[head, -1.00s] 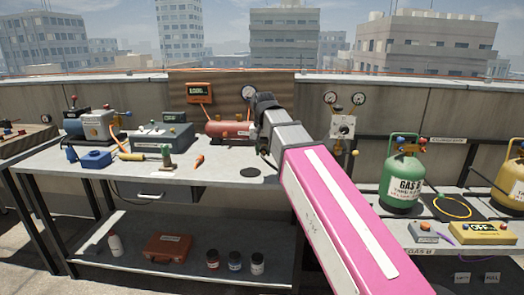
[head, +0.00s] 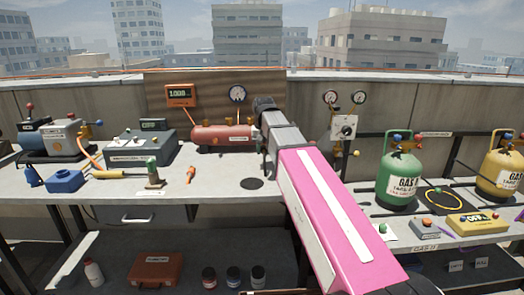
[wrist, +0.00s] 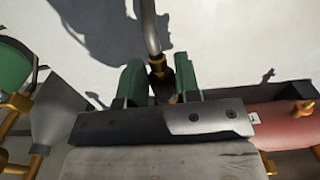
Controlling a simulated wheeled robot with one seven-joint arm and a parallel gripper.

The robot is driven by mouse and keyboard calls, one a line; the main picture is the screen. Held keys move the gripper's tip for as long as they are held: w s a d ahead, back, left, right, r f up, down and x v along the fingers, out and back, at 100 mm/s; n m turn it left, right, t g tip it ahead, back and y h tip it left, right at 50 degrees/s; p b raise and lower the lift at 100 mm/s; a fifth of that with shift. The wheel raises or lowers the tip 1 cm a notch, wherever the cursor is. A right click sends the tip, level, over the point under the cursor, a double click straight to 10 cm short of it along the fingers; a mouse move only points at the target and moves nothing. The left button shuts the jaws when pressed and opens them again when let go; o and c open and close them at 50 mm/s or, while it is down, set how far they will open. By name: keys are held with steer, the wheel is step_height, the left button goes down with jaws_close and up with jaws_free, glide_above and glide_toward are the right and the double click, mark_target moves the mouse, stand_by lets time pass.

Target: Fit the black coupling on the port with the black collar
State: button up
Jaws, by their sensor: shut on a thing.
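In the head view my arm hides most of the gripper near the right end of a red tank (head: 212,138). The tank also shows at the right of the wrist view (wrist: 280,122). It carries several small brass ports; I cannot tell which has a black collar.
A gauge (head: 237,93) and orange display (head: 180,95) hang on the wooden board behind. A grey box (head: 140,147), blue box (head: 65,180) and yellow-handled tool (head: 118,175) occupy the left bench. A green gas bottle (head: 401,180) stands right. The bench front is partly clear.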

mark_target(263, 145)
steer(key=shift+w, duration=2)
steer(key=shift+w, duration=1.4)
stand_by(0.8)
steer(key=o, duration=1.1)
steer(key=shift+s, duration=3.8)
steer(key=shift+s, duration=0.1)
